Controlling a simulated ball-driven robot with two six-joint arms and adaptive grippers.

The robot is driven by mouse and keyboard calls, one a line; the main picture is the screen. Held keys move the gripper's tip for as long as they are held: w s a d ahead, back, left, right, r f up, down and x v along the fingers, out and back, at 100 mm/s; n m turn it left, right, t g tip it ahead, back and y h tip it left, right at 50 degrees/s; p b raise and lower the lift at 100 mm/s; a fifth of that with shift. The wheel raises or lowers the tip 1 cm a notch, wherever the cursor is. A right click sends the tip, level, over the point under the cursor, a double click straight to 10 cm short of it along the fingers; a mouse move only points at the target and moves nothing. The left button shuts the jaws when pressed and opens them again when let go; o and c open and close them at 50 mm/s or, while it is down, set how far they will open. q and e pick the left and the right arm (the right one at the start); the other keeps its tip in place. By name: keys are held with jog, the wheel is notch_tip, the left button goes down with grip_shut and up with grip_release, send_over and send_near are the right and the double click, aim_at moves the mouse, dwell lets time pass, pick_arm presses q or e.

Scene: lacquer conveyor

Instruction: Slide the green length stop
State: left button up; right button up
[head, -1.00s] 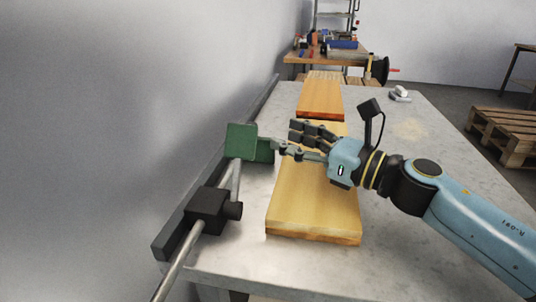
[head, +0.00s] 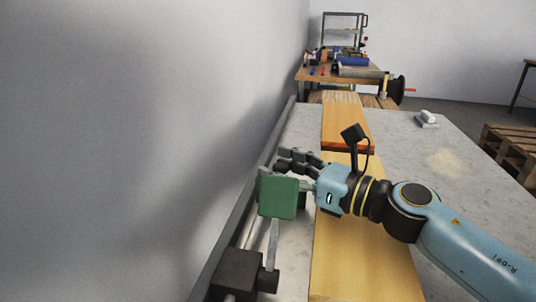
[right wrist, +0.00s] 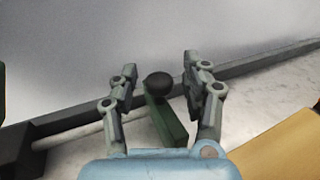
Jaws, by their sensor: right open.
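The green length stop (head: 278,198) sits on a rod along the left edge of the grey table, its flat plate facing me. My right gripper (head: 283,166) reaches in from the right, just beyond and above the plate, which partly hides its fingers. In the right wrist view, the right gripper (right wrist: 158,75) is open, with its fingers on either side of a round black knob (right wrist: 158,84) on the stop's green arm (right wrist: 166,120). Gaps show beside the knob, and nothing is gripped. My left gripper is not in view.
A black clamp block (head: 237,274) sits on the rod nearer me. A dark rail (head: 278,140) runs beside the wall. A long wooden board (head: 365,262) lies under my right arm, another board (head: 345,122) beyond it. The table's right side is mostly clear.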

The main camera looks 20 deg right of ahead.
jog(key=shift+c, duration=0.5)
grip_shut()
jog(key=shift+w+a, duration=0.1)
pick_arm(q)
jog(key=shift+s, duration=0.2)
